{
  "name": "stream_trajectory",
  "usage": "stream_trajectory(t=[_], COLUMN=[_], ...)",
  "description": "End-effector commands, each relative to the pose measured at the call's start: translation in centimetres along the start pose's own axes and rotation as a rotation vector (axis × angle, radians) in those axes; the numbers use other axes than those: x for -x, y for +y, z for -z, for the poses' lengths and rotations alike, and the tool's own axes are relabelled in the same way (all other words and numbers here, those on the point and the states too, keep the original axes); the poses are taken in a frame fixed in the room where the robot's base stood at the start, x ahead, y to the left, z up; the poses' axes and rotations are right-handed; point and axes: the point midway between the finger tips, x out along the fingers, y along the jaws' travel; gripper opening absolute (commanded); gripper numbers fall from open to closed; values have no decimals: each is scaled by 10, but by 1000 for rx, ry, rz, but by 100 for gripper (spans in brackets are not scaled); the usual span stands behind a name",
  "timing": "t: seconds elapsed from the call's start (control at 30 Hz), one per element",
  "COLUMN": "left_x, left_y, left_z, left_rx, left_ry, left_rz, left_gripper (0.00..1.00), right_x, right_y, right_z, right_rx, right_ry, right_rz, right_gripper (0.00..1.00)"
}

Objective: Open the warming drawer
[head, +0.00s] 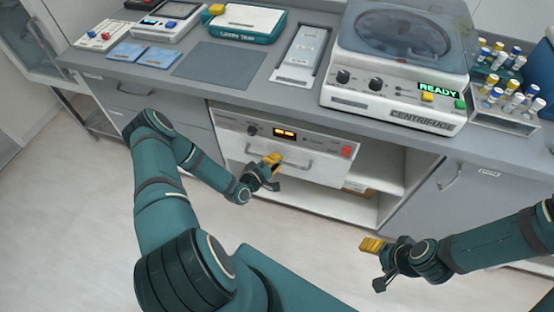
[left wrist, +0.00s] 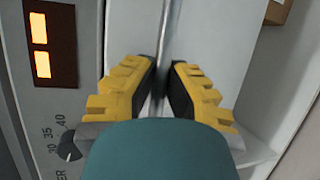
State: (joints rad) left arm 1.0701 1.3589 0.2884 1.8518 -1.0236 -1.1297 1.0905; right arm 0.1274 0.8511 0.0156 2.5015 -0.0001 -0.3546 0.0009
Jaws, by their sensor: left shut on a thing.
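The warming drawer (head: 240,152) is a pale unit under the counter with a control panel and a horizontal bar handle (head: 296,166). Its front appears to sit close beneath the panel, with no visible gap. My left gripper (head: 272,162) is at the left part of the handle, shut on it. In the left wrist view, the handle bar (left wrist: 165,45) runs between the yellow fingers of my left gripper (left wrist: 163,85). The fingers hide the gripped part. My right gripper (head: 374,264) is open and empty, low in front of the cabinets at the right.
The drawer's panel has an orange display (head: 285,134) and a red switch (head: 346,151). Open shelves (head: 375,175) lie right of and below the drawer. The counter above holds a centrifuge (head: 395,90), a tube rack (head: 505,120) and trays. The floor in front is clear.

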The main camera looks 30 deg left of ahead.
Motion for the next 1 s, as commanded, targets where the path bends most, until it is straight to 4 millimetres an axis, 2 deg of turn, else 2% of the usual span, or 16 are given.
stream_trajectory(t=[0.27, 0.7, 1.0], left_x=[46, 154, 207], left_y=[-11, -34, -45], left_z=[-20, -65, -87], left_rx=[6, 8, 5], left_ry=[-2, -1, -3], left_rz=[5, 6, 4], left_gripper=[0, 0, 0], right_x=[2, 2, 0], right_y=[-1, -1, 0], right_z=[0, 0, 0], right_rx=[0, 0, 0], right_ry=[-1, -1, 0], right_rz=[0, 0, 0], right_gripper=[65, 65, 65])
